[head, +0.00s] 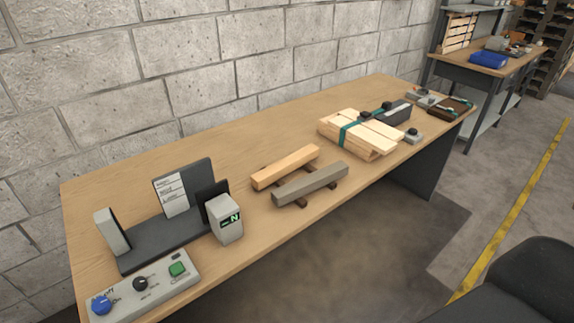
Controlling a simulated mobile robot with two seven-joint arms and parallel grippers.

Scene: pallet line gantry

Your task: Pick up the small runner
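Two short bars lie side by side across dark supports on the wooden table. One is a light wooden bar (285,167), the other a grey bar (310,183) nearer the table's front edge. They look like runners; the wooden one seems slightly shorter, but I cannot tell for certain which is called the small runner. Neither of my grippers is in view, and nothing is touching the bars.
Left of the bars stands a dark fixture (150,243) with a grey box (227,220), behind a control panel (145,287). To the right lies a small pallet (340,126) with a teal strap. Bare tabletop (215,150) lies behind the bars, against a block wall.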

